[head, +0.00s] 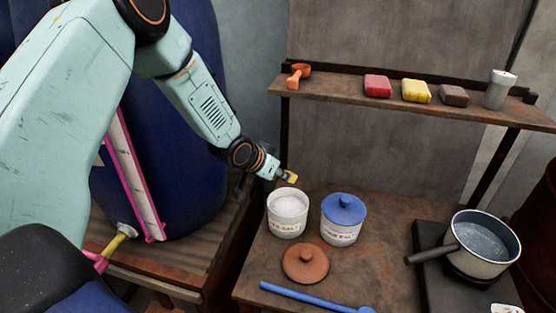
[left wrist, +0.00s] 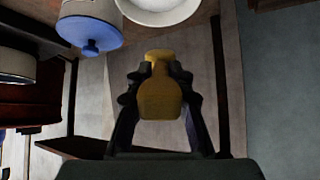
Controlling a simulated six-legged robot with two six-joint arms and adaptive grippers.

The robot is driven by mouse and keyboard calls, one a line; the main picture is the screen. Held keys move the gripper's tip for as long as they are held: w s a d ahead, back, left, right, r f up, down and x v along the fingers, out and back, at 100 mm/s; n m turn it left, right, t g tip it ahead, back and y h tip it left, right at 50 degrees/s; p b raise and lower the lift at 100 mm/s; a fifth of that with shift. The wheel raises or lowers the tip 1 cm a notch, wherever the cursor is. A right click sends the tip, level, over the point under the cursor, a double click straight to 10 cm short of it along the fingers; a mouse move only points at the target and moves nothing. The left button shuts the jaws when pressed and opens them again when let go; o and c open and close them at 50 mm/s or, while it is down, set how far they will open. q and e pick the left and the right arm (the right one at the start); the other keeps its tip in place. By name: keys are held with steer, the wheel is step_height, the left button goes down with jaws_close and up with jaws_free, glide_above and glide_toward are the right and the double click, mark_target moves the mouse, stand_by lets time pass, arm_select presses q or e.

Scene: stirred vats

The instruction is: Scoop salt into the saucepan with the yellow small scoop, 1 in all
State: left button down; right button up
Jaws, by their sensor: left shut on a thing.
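My left gripper (head: 282,176) is shut on the yellow small scoop (left wrist: 160,88), which also shows as a small yellow patch at the gripper's tip in the head view (head: 291,178). The gripper is above and just behind the open white salt jar (head: 287,228), apart from it. White salt (head: 289,206) fills the jar close to its rim. The jar's rim shows at the top of the left wrist view (left wrist: 160,17). The saucepan (head: 481,262) stands on a dark hot plate (head: 430,275) at the right, with liquid inside and its handle pointing left. My right gripper is out of view.
A blue-lidded jar (head: 343,222) stands right of the salt jar. A brown lid (head: 305,263) and a blue long-handled tool (head: 310,296) lie in front. A shelf (head: 345,86) above holds an orange scoop (head: 299,74), coloured blocks (head: 416,91) and a grey cylinder (head: 499,90).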

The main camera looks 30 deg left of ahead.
arm_select(q)
steer(key=shift+w+a+f+n+g+b, duration=0.2)
steer(key=shift+w+f+n+g+b, duration=0.15)
steer(key=shift+f+b, duration=0.3)
steer(key=shift+d+f+b, duration=0.15)
steer(key=shift+f+b, duration=0.05)
steer(key=shift+b, duration=0.2)
steer(key=shift+y, duration=0.3)
step_height(320, 180, down, 9)
steer(key=b, duration=0.7)
steer(key=shift+d, duration=0.1)
steer(key=shift+d+f+b, duration=0.25)
steer(key=shift+f+b, duration=0.4)
steer(key=shift+f, duration=0.05)
steer(key=shift+a, duration=0.1)
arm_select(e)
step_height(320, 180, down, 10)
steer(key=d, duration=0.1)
